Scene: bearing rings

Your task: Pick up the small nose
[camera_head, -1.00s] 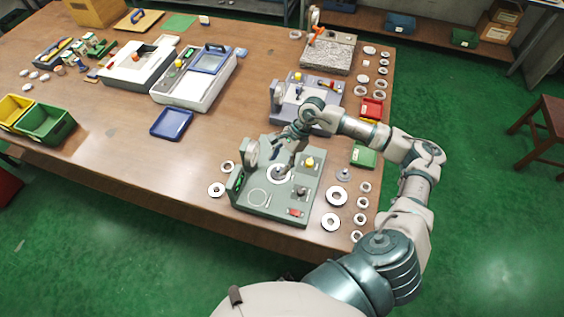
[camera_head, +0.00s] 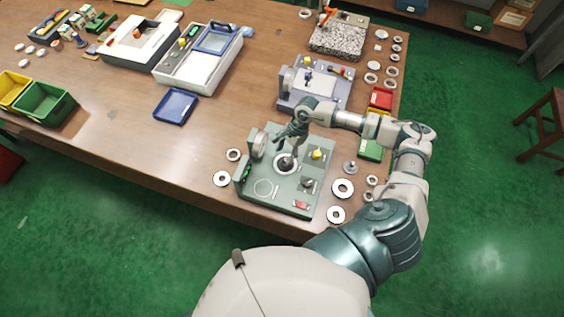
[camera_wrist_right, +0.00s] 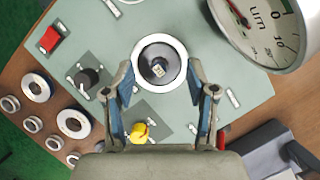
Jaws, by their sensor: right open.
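A small dark round piece with a pale square top (camera_wrist_right: 158,70) sits in the middle of a white ring (camera_wrist_right: 137,57) on the grey-green gauge fixture (camera_head: 262,203); I take it for the small nose, though I cannot be sure. In the head view this piece (camera_head: 287,163) stands up from the fixture's centre. My right gripper (camera_head: 289,138) is over it, pointing down. In the right wrist view the open fingers (camera_wrist_right: 161,82) lie on either side of the ring, with nothing between them held. My left gripper is out of view.
A dial gauge (camera_wrist_right: 268,30) stands close beside the fingers. A yellow knob (camera_wrist_right: 140,131), black knob (camera_wrist_right: 88,78) and red switch (camera_wrist_right: 48,40) are on the fixture. A grey flanged piece (camera_head: 351,167) and several loose rings lie to its right. Bare table (camera_head: 215,125) lies to the left.

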